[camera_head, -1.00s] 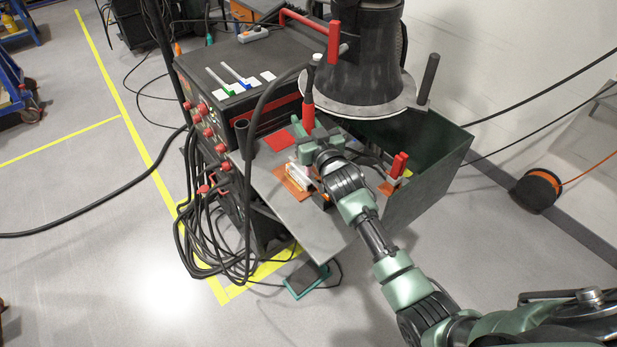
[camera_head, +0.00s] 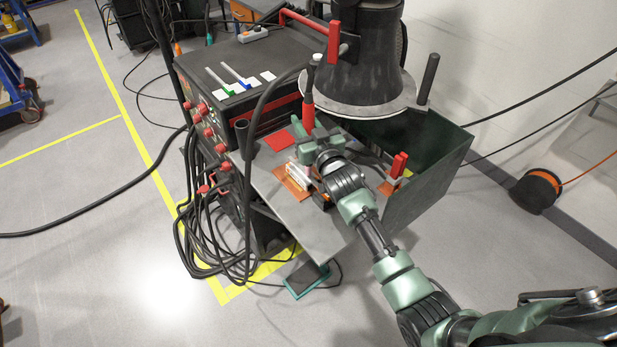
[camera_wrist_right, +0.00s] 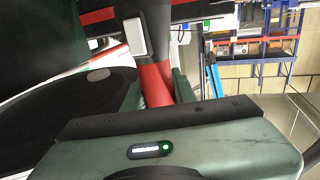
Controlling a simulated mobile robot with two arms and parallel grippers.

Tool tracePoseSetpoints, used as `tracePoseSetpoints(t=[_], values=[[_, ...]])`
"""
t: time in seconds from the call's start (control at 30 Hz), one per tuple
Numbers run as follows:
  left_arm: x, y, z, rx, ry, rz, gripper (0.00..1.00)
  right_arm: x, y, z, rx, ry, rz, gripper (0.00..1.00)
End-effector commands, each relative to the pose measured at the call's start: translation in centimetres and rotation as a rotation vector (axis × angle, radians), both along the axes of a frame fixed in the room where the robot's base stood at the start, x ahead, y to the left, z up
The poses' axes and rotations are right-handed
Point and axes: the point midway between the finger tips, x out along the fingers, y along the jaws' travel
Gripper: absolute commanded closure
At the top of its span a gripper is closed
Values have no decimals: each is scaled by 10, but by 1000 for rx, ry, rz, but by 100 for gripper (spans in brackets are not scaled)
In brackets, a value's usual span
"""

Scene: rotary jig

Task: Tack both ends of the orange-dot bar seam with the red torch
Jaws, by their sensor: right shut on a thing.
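The red torch (camera_head: 308,100) stands upright over the grey work plate, with a dark upper part and a cable at its top. My right gripper (camera_head: 309,137) is shut on it. In the right wrist view the red torch body (camera_wrist_right: 155,84) sits between the green fingers. A small pale and orange piece (camera_head: 298,175) lies on an orange patch just in front of the gripper. I cannot make out an orange-dot bar or its seam; the hand and forearm hide part of the plate. My left gripper is not in view.
A black extraction hood (camera_head: 362,60) hangs close behind the torch. A red clamp handle (camera_head: 398,165) stands right of my wrist. A dark open bin (camera_head: 450,170) flanks the plate (camera_head: 318,222). The welding machine (camera_head: 215,95) with hanging cables stands left.

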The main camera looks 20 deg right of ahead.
Motion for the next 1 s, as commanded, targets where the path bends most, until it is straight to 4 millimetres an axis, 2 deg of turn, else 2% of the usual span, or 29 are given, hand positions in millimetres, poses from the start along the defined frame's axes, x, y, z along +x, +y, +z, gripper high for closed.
tracePoseSetpoints(t=[0.47, 1.0], values=[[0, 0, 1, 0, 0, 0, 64, 0, 0, 4, 0, -5, 1, 100], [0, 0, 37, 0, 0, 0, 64, 0, 0, 44, 0, -5, 0, 100]])
